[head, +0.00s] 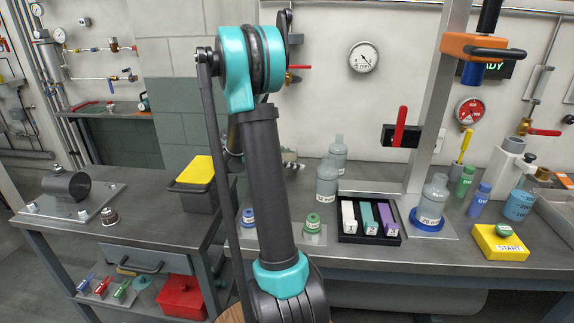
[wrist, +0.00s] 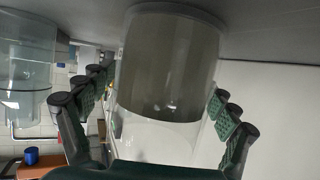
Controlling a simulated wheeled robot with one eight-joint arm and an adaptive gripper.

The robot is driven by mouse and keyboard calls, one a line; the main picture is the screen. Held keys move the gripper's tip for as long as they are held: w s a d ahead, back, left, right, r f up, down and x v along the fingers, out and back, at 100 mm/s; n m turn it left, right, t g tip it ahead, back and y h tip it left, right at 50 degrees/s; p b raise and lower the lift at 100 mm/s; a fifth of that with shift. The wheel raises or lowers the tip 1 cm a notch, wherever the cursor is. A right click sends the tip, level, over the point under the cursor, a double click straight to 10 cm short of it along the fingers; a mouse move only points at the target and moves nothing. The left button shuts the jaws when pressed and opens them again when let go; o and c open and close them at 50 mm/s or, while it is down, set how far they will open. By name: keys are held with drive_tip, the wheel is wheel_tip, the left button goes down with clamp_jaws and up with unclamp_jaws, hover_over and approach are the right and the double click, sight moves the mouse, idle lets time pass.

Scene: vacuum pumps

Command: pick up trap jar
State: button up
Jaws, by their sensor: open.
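In the wrist view a clear jar with a grey-brown band (wrist: 170,60) fills the middle. The picture appears upside down, with the bench top at the upper edge. My gripper (wrist: 158,85) is open, with its green-padded fingers to the left and right of this jar. I cannot tell whether they touch it. In the head view my arm hides my gripper. Two grey labelled jars, a front one (head: 327,184) and a back one (head: 338,153), stand right of my arm. I cannot tell which jar is between my fingers.
A second clear jar (wrist: 25,70) is close by at left in the wrist view. A black tray (head: 346,239) with coloured blocks lies in front of the jars. Another grey jar (head: 433,200) stands in a blue ring near a grey post (head: 436,100).

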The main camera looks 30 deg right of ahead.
drive_tip(key=shift+s+d+f, duration=0.15)
drive_tip(key=shift+d+f, duration=0.1)
drive_tip(key=shift+d, duration=0.3)
drive_tip(key=shift+c, duration=0.3)
drive_tip(key=c, duration=1.6)
